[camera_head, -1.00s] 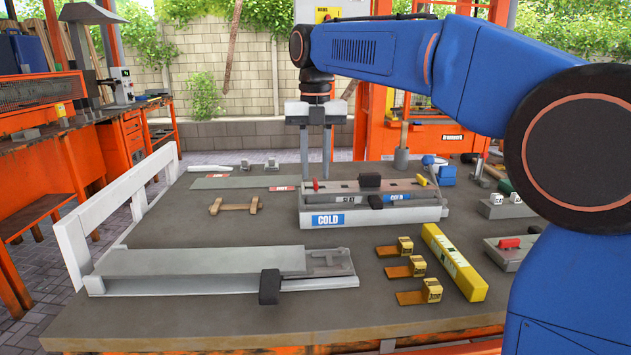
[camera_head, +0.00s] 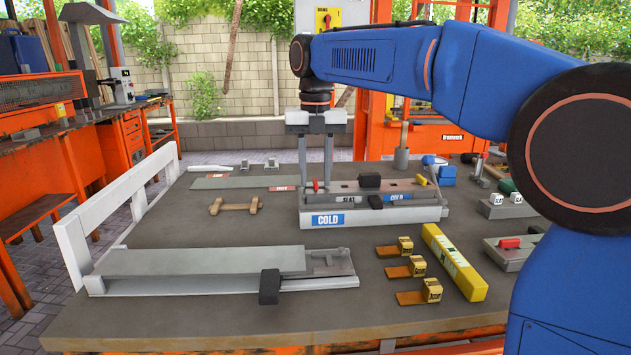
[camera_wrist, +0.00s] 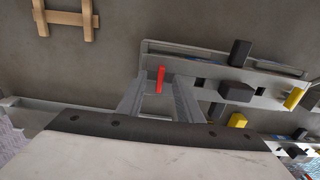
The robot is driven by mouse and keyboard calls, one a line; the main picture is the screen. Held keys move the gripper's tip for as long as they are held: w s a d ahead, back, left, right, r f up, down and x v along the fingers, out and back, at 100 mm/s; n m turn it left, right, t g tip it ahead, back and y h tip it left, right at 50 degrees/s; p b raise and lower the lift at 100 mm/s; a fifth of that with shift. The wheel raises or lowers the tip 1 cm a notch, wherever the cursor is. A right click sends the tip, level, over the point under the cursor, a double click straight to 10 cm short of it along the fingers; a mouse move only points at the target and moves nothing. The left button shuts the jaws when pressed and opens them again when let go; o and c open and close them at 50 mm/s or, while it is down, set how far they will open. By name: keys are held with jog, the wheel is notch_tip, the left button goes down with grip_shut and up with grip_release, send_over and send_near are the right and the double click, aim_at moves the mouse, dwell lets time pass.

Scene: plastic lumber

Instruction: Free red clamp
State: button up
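A small red clamp lever (camera_head: 315,184) stands at the left end of the grey fixture labelled COLD (camera_head: 375,212). The lever also shows in the wrist view (camera_wrist: 160,79). My gripper (camera_head: 315,187) points down over that end of the fixture, its two fingers apart, one on each side of the lever. In the wrist view my gripper (camera_wrist: 159,88) shows a gap between its fingers, with the red lever at the gap. I cannot tell whether either finger touches it. Another red handle (camera_head: 509,243) sits on a grey block at the right.
Black blocks (camera_head: 370,181) and yellow pieces sit farther right on the fixture. A long grey fixture (camera_head: 205,262) lies front left, near a white rail (camera_head: 110,210). A wooden piece (camera_head: 235,206) lies left.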

jog(key=shift+r, duration=0.1)
jog(key=shift+r, duration=3.35)
jog(key=shift+s, duration=0.1)
